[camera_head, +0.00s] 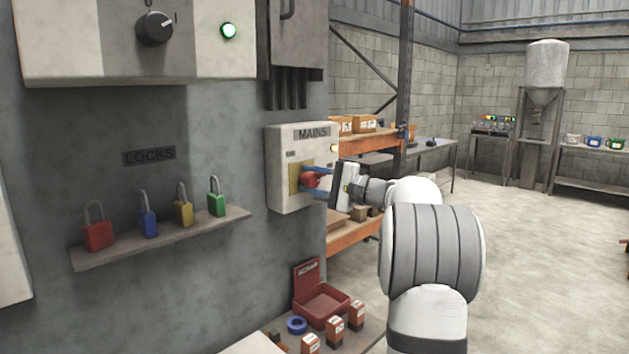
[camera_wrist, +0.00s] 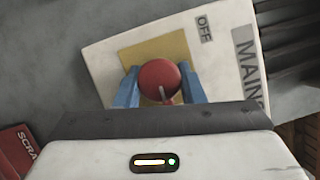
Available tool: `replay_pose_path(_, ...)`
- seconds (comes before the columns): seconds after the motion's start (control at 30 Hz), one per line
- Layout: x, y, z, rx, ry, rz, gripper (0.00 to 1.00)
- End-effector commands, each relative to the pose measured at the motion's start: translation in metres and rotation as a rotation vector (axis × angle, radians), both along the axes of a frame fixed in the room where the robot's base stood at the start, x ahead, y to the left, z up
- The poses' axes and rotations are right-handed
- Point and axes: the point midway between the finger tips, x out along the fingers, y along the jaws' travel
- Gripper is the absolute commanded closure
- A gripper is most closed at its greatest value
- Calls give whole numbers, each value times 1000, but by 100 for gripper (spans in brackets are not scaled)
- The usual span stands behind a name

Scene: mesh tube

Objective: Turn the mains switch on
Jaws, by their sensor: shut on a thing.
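The mains switch box (camera_head: 289,201) is a white box on the grey wall, labelled MAINS, with a yellow plate. Its red round knob (camera_head: 310,180) sits on that plate. The knob also shows in the wrist view (camera_wrist: 159,78), with a light pointer mark toward the bottom of that picture. My gripper (camera_head: 314,180) has its blue fingers on either side of the red knob and is shut on it. The fingers also show in the wrist view (camera_wrist: 160,88). An OFF label (camera_wrist: 205,28) shows beside the yellow plate. An ON label is not readable here.
A shelf (camera_head: 165,240) with several coloured padlocks is on the wall at left. A red bin (camera_head: 322,304) and small boxes stand below the switch box. An orange-beamed rack (camera_head: 352,236) stands behind my arm. Open floor (camera_head: 540,240) lies to the right.

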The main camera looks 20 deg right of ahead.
Motion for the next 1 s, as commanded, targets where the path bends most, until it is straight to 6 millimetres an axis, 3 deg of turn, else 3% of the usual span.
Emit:
replay_pose_path(0.4,0,0,-1,8,5,-1,87)
replay_pose_path(0.43,0,0,-1,8,5,-1,64)
replay_pose_path(0.6,0,0,-1,7,4,0,50)
replay_pose_path(0.7,0,0,0,7,4,0,43)
replay_pose_path(1.0,-4,-4,-1,7,3,-1,43)
